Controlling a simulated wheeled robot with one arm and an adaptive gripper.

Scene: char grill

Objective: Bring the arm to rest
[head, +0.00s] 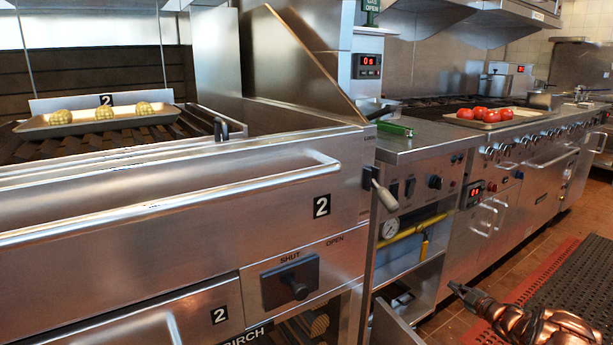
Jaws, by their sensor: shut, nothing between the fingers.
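My arm, copper-coloured, shows low at the right corner, cut off by the picture's edge. My gripper (462,292) is at its left end, shut and empty. It appears over the floor in front of the range, apart from the counters and the handles as far as this view shows. The rest of the arm is outside the picture.
The char grill (180,185) marked 2 fills the left, with a tray (40,131) of several pale round items on it. A tray (540,114) of tomatoes (479,114) stands on the range. A drawer or door (392,325) sticks out below. A dark mat (575,270) lies right.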

